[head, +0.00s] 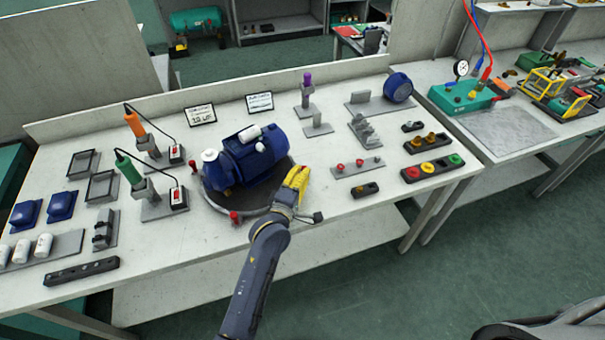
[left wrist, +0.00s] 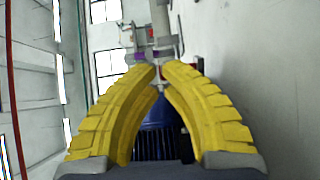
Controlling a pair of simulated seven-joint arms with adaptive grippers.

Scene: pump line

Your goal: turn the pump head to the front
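The blue pump (head: 260,160) sits on a dark round turntable (head: 283,170) on the workbench. Its pump head (head: 218,172), with a white cap, points toward the left and slightly to the front. Red knobs (head: 235,217) stand at the turntable's rim. My left gripper (head: 301,172), with yellow fingers, is beside the right side of the motor, over the turntable's right edge. In the left wrist view its fingertips (left wrist: 161,66) are close together with nothing visibly held, and the blue motor (left wrist: 155,135) shows between the fingers. Contact cannot be told. My right gripper is not in view.
Orange (head: 135,124) and green (head: 127,168) handled tools on stands are left of the turntable. A plate with red knobs (head: 358,167) and a button box (head: 432,168) are to the right. Two small signs (head: 201,115) stand behind. The bench front strip is mostly clear.

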